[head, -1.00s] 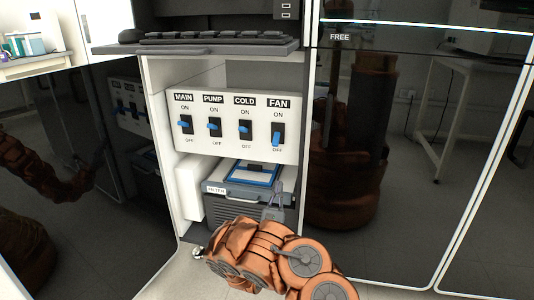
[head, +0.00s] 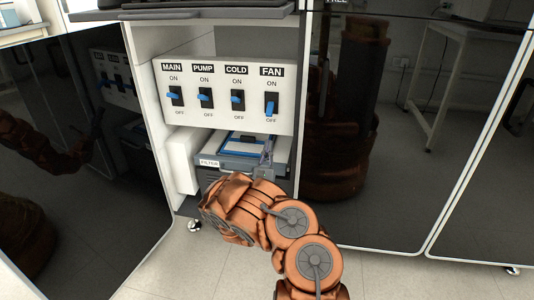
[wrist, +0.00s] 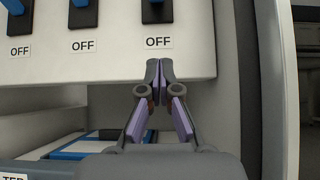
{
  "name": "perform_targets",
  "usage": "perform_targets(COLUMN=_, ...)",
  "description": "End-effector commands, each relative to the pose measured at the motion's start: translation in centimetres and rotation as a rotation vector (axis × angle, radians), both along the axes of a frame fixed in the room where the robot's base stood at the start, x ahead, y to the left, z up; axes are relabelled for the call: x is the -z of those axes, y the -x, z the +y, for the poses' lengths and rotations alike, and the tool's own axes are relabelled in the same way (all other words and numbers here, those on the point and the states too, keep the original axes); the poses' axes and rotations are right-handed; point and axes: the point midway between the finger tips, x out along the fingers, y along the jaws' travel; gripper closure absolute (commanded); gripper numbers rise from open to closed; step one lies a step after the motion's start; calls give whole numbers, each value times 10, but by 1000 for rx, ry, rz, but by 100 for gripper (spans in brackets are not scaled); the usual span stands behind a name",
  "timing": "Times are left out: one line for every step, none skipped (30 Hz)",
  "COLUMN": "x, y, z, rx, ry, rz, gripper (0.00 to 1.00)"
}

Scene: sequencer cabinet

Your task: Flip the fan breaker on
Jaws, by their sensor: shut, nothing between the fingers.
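The fan breaker (head: 270,104) is the rightmost switch on a white panel (head: 222,118). Its blue lever points down toward OFF and sits lower than the other levers. In the wrist view the black bottom of the fan breaker (wrist: 157,12) shows at the top edge, above its OFF label (wrist: 158,42). My gripper (wrist: 158,66) is shut and empty. Its tips appear just below that OFF label, near the panel's lower edge; whether they touch the panel I cannot tell. In the head view my arm covers most of the gripper.
The main (head: 175,97), pump (head: 205,98) and cold (head: 238,99) breakers stand to the left. A filter box (head: 212,162) with a blue-framed top sits below the panel. A keyboard shelf (head: 190,14) overhangs above. A cabinet side wall (wrist: 232,90) is close on the right.

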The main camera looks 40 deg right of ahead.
Motion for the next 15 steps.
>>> perform_targets(x=-6, y=-3, z=-5, rx=1, ry=4, rz=-5, gripper=100)
perform_targets(x=-10, y=-5, z=-8, rx=0, ry=3, rz=-4, gripper=100)
perform_targets(x=-13, y=-7, z=-11, rx=1, ry=3, rz=-6, gripper=100)
perform_targets(x=-15, y=-9, z=-13, rx=0, ry=3, rz=-6, gripper=100)
perform_targets(x=-17, y=-11, z=-15, rx=-1, ry=2, rz=-6, gripper=100)
perform_targets(x=-21, y=-13, z=-18, rx=-1, ry=2, rz=-5, gripper=100)
perform_targets(x=-24, y=-15, z=-20, rx=-1, ry=2, rz=-5, gripper=100)
perform_targets(x=-27, y=-16, z=-23, rx=-1, ry=2, rz=-5, gripper=100)
perform_targets(x=-30, y=-18, z=-26, rx=-1, ry=2, rz=-6, gripper=100)
perform_targets(x=-33, y=-20, z=-28, rx=-3, ry=2, rz=-6, gripper=100)
perform_targets(x=-36, y=-22, z=-30, rx=-3, ry=3, rz=-7, gripper=100)
perform_targets(x=-39, y=-24, z=-33, rx=-3, ry=3, rz=-6, gripper=100)
perform_targets(x=-41, y=-25, z=-35, rx=-2, ry=3, rz=-5, gripper=100)
perform_targets(x=-44, y=-26, z=-37, rx=-1, ry=3, rz=-4, gripper=100)
perform_targets(x=-46, y=-28, z=-35, rx=-4, ry=2, rz=0, gripper=100)
